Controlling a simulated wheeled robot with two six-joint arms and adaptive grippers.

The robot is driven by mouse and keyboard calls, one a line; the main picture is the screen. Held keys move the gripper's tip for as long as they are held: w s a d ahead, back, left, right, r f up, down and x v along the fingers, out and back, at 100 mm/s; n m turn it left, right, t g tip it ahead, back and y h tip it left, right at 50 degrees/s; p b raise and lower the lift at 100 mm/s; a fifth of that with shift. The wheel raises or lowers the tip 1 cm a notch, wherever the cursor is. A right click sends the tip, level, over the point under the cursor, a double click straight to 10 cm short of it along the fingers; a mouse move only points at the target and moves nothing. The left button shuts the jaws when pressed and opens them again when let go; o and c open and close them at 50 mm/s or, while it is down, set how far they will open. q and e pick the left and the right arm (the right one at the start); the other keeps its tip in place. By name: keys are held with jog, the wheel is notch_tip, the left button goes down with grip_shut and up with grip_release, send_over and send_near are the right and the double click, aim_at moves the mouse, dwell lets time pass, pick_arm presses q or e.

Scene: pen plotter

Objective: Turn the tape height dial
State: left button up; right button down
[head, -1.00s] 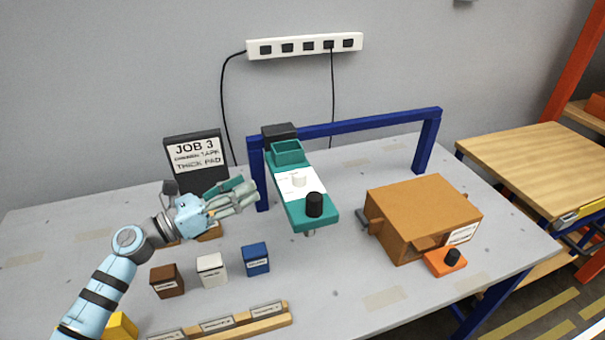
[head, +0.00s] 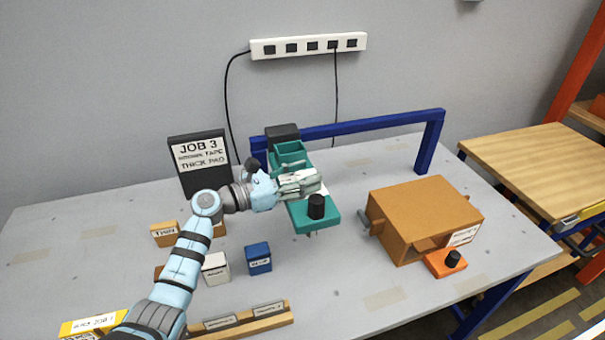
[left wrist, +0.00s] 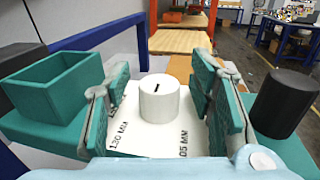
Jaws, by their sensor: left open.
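The white tape height dial (left wrist: 160,98) is a short round knob with a dark index line on top. It sits on a white plate (left wrist: 143,137) marked "130 MM" and "05 MM" on the teal plotter carriage (head: 319,222). My left gripper (head: 318,183) is over the carriage and hides the dial in the head view. In the left wrist view its open fingers (left wrist: 160,100) stand on both sides of the dial, with gaps visible on each side. A black knob (head: 316,207) stands on the near end of the carriage. My right gripper is not in view.
A blue gantry bar (head: 360,125) runs behind the carriage. A teal open-topped box (left wrist: 55,86) rises beside the fingers. A brown box machine (head: 425,215) stands right, a job sign (head: 199,160) left. Small blocks, including a blue one (head: 258,258), stand in front.

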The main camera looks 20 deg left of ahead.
pick_arm(q)
grip_shut()
jog(key=shift+r+n+t+y+p, duration=0.1)
jog(key=shift+n+t+y+p, duration=0.25)
jog(key=shift+p, duration=0.25)
jog(key=n+t+y+p, duration=0.3)
jog(key=p, duration=0.2)
jog(key=shift+r+y, duration=0.15)
jog(key=shift+y, duration=0.2)
jog(key=shift+f+n+t+y+p, duration=0.2)
jog(key=shift+n+t+y+p, duration=0.45)
jog(key=shift+n+y+p, duration=0.85)
jog(key=shift+w+m+y, duration=0.1)
jog(key=shift+m+y, duration=0.25)
jog(key=shift+y, duration=0.05)
grip_release()
jog(key=shift+b, duration=0.3)
